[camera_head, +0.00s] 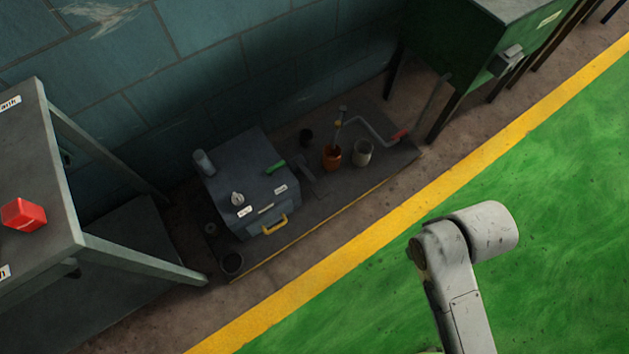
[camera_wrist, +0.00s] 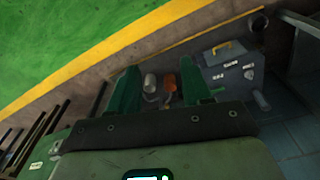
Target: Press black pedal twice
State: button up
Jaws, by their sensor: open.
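I cannot pick out the black pedal for certain. A dark, flat lever-like piece (camera_head: 306,173) sits low beside the right side of the grey box (camera_head: 248,172), and its exact shape is lost in shadow. My gripper (camera_wrist: 158,78) shows in the wrist view with its two green fingers spread apart and nothing between them. Beyond the gap I see an orange cup (camera_wrist: 169,83) and a pale cup (camera_wrist: 150,84), some way off. In the head view only a pale link of my arm shows at lower right; the gripper itself is out of that picture.
The box has a yellow handle (camera_head: 274,225) and stands on a dark platform (camera_head: 335,200) against the tiled wall. A table with a red block (camera_head: 23,215) stands at left, a green cabinet (camera_head: 470,45) at upper right. The green floor (camera_head: 540,170) is clear.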

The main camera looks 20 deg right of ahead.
grip_shut()
dwell(1.5)
